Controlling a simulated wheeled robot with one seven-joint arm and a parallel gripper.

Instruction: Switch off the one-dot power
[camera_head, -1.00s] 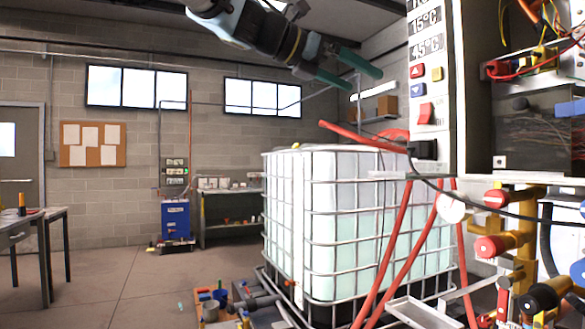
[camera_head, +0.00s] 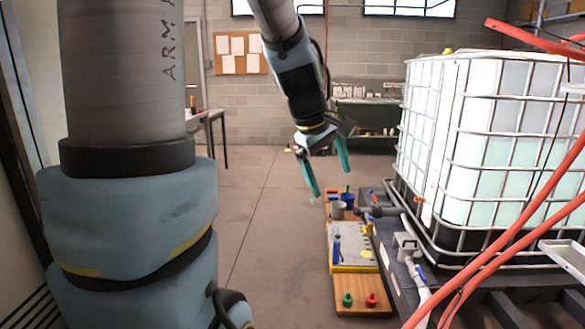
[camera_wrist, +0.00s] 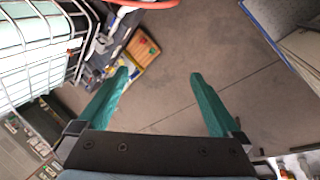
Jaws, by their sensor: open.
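My gripper (camera_head: 331,182) is open and empty, pointing down in mid-air over the floor in the head view. Its two teal fingers stand apart in the wrist view (camera_wrist: 159,75), with only bare floor between them. No power switch marked with one dot shows in either current view. The white control panel with a red rocker switch, seen earlier in the head view, is now out of frame.
A caged white tank (camera_head: 475,150) stands at the right, with red hoses (camera_head: 520,235) in front. A wooden board (camera_head: 355,302) with a yellow-edged plate and knobs lies below my gripper. Floor (camera_head: 265,215) left of it is clear. A table (camera_head: 208,122) stands behind.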

